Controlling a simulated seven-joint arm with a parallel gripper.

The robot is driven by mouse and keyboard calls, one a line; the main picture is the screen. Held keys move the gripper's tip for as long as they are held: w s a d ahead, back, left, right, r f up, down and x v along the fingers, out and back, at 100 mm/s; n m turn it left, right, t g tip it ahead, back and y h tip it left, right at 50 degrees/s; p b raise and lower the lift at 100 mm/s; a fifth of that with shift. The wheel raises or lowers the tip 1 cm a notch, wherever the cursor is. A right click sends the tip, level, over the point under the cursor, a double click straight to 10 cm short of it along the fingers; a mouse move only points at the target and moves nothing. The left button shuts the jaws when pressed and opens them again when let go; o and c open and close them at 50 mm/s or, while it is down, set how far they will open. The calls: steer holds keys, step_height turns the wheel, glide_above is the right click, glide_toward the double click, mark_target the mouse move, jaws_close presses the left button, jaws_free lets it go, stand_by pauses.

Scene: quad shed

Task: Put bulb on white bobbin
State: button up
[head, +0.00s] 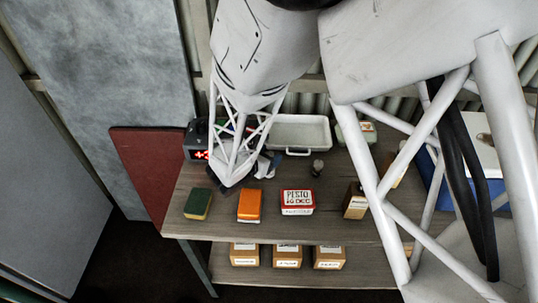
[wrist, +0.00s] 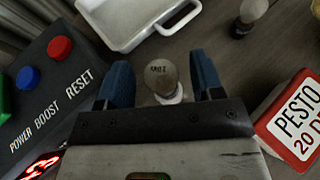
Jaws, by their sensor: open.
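In the wrist view, a rounded greyish bulb (wrist: 161,76) with dark lettering stands between the fingers of my gripper (wrist: 160,66). Under it shows a white base (wrist: 170,97), which looks like the white bobbin; the bulb appears to rest on it, though the join is partly hidden. My gripper is open, with a blue finger on each side of the bulb and visible gaps. A second, similar bulb (wrist: 252,10) stands on a dark base (wrist: 241,29) further right. It also shows in the head view (head: 317,167). In the head view, my wrist hides the first bulb.
A white tray (head: 298,132) stands at the back of the shelf. A black control box (wrist: 55,95) with coloured buttons is left of my gripper. A red-and-white PESTO box (wrist: 294,118) is at right. Green (head: 198,203) and orange (head: 249,206) boxes line the front.

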steer(key=v, duration=1.1)
steer(key=shift+s+a, duration=0.1)
steer(key=shift+a, duration=0.05)
stand_by(0.7)
steer(key=s+d+r+m+g, duration=0.2)
steer(key=d+r+m+g, duration=0.3)
steer(key=d, duration=0.4)
steer(key=s+d+r+m+g, duration=0.2)
steer(key=d+r+m, duration=0.3)
steer(key=d+m, duration=0.35)
steer(key=s+d+r+m+y, duration=0.4)
steer(key=s+d+r+m, duration=0.1)
steer(key=s+r+m, duration=0.1)
steer(key=s+d+r+m+g+y, duration=0.1)
steer(key=s+d+r+m+y, duration=0.2)
steer(key=s+d+r+m, duration=0.2)
steer(key=s+m, duration=0.3)
steer(key=m, duration=0.1)
steer(key=shift+s+d+r+y, duration=0.25)
steer(key=shift+r+y, duration=0.1)
steer(key=shift+y, duration=0.05)
